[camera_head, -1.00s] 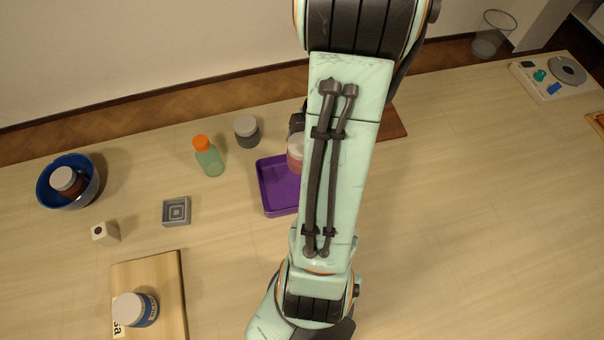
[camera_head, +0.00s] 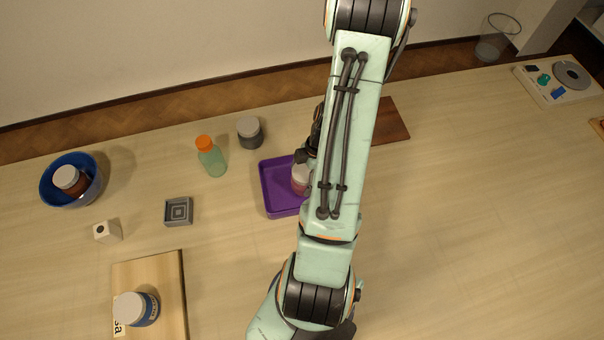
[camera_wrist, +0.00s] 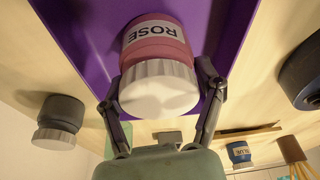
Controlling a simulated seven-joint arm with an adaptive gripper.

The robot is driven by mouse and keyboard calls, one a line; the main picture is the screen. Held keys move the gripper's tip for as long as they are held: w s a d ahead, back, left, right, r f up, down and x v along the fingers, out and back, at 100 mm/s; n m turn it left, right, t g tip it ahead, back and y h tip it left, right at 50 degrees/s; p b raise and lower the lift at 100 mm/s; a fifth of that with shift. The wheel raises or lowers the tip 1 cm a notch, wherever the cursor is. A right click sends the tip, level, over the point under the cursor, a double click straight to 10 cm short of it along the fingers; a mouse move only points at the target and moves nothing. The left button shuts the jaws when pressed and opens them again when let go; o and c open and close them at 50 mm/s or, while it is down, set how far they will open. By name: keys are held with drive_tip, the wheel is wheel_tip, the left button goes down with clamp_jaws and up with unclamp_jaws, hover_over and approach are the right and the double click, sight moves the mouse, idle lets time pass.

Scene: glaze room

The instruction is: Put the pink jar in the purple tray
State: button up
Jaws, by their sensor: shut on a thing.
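The pink jar (camera_wrist: 158,48) has a white lid and a "ROSE" label in the wrist view. My gripper (camera_wrist: 163,90) is shut on it, one finger on each side near the lid. The purple tray (camera_wrist: 85,38) lies behind the jar in that view. In the head view the jar (camera_head: 299,183) shows over the right part of the purple tray (camera_head: 273,190). My arm hides the tray's right side and most of the gripper (camera_head: 303,157). I cannot tell whether the jar touches the tray floor.
Left of the tray stand a green bottle with orange cap (camera_head: 211,160) and a grey jar (camera_head: 249,135). A blue bowl (camera_head: 90,195) holding a brown jar, a grey square dish (camera_head: 178,220) and a board (camera_head: 170,290) with a blue jar (camera_head: 146,310) are farther left. The right side is mostly clear.

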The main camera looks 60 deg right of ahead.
drive_tip(key=shift+f, duration=0.15)
drive_tip(key=o, duration=1.2)
drive_tip(key=v, duration=1.2)
drive_tip(key=w+a+r+m+g, duration=0.1)
drive_tip(key=w+a+r+m, duration=0.2)
drive_tip(key=a, duration=0.4)
drive_tip(key=w+a+r+m+g, duration=0.1)
drive_tip(key=w+a+r, duration=0.2)
drive_tip(key=a+r, duration=0.35)
drive_tip(key=s+a+m, duration=0.2)
drive_tip(key=a, duration=0.2)
drive_tip(key=s+a+m+h, duration=0.1)
drive_tip(key=s+a, duration=0.1)
drive_tip(key=a, duration=0.2)
drive_tip(key=s+a+r+m, duration=0.1)
drive_tip(key=s+a+m, duration=0.1)
drive_tip(key=a, duration=0.2)
drive_tip(key=shift+s+a+m+h, duration=0.15)
drive_tip(key=shift+a+m+h, duration=0.15)
drive_tip(key=shift+h, duration=0.1)
